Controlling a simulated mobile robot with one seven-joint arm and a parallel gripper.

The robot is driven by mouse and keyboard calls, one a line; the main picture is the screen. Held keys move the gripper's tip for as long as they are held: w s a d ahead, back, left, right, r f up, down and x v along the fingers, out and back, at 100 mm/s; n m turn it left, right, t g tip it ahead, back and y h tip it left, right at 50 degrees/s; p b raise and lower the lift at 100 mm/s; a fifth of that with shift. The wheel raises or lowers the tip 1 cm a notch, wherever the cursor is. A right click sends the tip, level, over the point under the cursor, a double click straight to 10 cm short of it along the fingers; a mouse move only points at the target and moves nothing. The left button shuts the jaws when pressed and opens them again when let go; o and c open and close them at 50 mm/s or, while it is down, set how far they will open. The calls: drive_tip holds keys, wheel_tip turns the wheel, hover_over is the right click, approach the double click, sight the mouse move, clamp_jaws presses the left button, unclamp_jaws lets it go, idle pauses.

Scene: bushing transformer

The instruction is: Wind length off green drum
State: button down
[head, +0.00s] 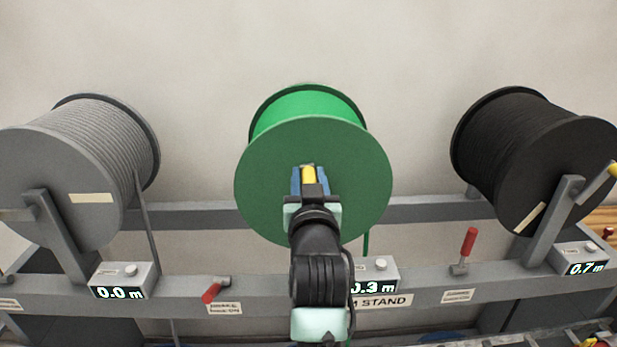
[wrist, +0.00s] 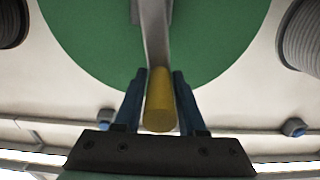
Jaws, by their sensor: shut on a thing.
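The green drum (head: 330,200) stands in the middle of the stand. Its green flange also fills the top of the wrist view (wrist: 90,40). My gripper (head: 309,180) is in front of the flange and shut on the yellow crank handle (wrist: 159,105), with a blue finger on each side. The yellow handle also shows in the head view (head: 308,174). A grey crank arm (wrist: 157,35) runs up from it. A green strand (head: 366,243) hangs below the drum. The middle counter (head: 378,271) reads 0.3 m, its left edge partly hidden by my arm.
A grey drum (head: 80,170) with a 0.0 m counter (head: 122,281) stands left; a black drum (head: 545,160) with a 0.7 m counter (head: 580,259) stands right. A red lever (head: 212,292) tilts down left of my arm; another (head: 468,242) stands upright to the right.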

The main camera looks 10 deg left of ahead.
drive_tip(key=shift+d, duration=0.1)
idle(0.3)
drive_tip(key=w+d+f+m+b, duration=0.3)
drive_tip(key=d+f+m, duration=0.6)
drive_tip(key=m, duration=0.9)
drive_tip(key=shift+d+b, duration=0.5)
drive_tip(key=shift+b, duration=0.25)
drive_tip(key=c, duration=0.6)
unclamp_jaws()
